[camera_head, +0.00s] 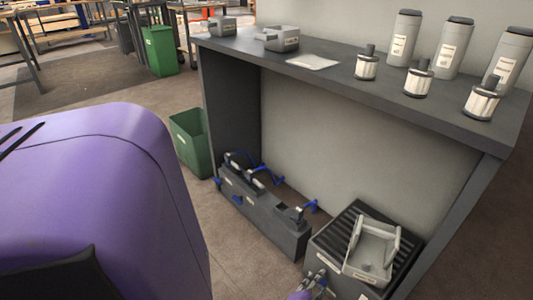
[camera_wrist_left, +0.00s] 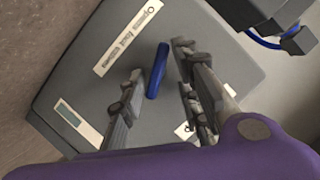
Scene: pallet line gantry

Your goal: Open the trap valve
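A short blue lever (camera_wrist_left: 157,70) stands on the labelled face of a grey box (camera_wrist_left: 215,45); I take it to be the trap valve's lever. In the head view the box (camera_head: 335,252) sits on the floor below the bench, with a ribbed dark top. My left gripper (camera_wrist_left: 158,60) is open, with one finger on each side of the lever and visible gaps. In the head view the left gripper (camera_head: 316,280) is at the box's near side, low in the picture, and the lever is hard to make out. My right gripper is in neither view.
A grey tray-like part (camera_head: 372,250) rests on the box. A long dark block with blue handles (camera_head: 262,215) stands left of it. The grey bench (camera_head: 330,78) overhead carries canisters and filters. A green bin (camera_head: 190,143) is farther left.

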